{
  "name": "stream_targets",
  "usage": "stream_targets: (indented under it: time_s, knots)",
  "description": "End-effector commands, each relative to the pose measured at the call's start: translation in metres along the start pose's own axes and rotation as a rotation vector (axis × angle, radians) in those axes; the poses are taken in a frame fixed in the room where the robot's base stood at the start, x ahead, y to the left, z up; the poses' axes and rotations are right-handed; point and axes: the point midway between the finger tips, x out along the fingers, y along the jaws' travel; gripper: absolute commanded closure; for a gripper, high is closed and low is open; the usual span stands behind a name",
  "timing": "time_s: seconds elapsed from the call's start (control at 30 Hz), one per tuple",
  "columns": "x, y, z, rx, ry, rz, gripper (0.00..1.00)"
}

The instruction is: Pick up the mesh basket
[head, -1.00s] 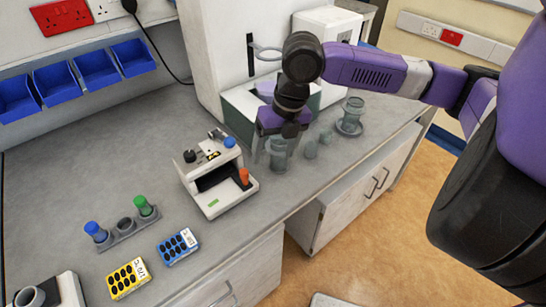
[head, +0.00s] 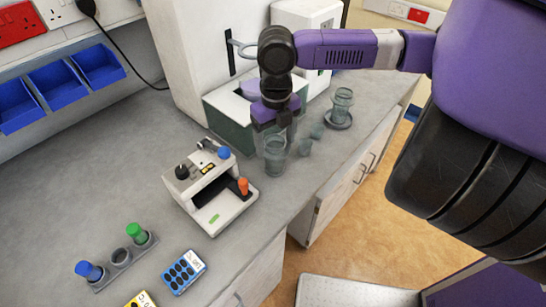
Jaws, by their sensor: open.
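My gripper (head: 274,129) points down over the bench, with its jaws apart and nothing seen held. A clear glass beaker (head: 275,157) stands upright just below the fingers. I cannot tell whether they touch it. Two small grey-green pieces, one nearer (head: 305,147) and one farther (head: 318,131), stand to its right. A taller grey-green cylindrical vessel (head: 342,103) stands on a round base farther right. I cannot make out mesh on any of these, so I cannot tell which one is the mesh basket.
A white machine (head: 188,70) stands behind my gripper. A small white tester (head: 212,188) with blue and orange knobs is to the left. A rack (head: 121,257) with blue and green caps and a blue pack (head: 182,271) lie front left. The bench edge is close on the right.

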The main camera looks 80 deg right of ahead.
Motion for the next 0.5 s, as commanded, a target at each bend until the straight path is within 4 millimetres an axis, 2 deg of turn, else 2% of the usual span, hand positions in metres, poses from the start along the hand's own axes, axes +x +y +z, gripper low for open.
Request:
stream_targets:
  time_s: [0.33, 0.5]
  knots:
    - [0.044, 0.001, -0.001, 0.000, 0.002, 0.002, 0.25]
    - [0.055, 0.000, 0.000, 0.000, 0.000, 0.000, 0.25]
